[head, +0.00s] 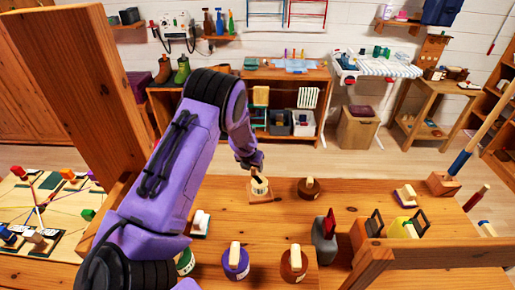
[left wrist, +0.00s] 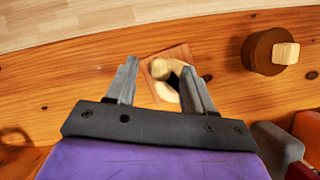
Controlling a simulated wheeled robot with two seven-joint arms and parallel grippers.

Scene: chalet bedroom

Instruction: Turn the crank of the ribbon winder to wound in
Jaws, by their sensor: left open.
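The likely ribbon winder (head: 260,190) stands on the wooden bench near its far edge, a cream round part with a dark piece on a small square wooden base. In the left wrist view the winder (left wrist: 165,92) shows between and beyond my fingers, its dark part partly behind the right finger. I cannot make out the crank clearly. My left gripper (head: 256,166) is open just above the winder; in the left wrist view the gripper (left wrist: 157,68) has its two fingers apart. Whether a finger touches the winder cannot be told. My right gripper is not in view.
A brown round block with a cream top (head: 309,188) stands right of the winder. Purple (head: 235,262) and brown (head: 294,264) ones stand nearer. A grey and red object (head: 325,237) is at the right. The bench between is clear.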

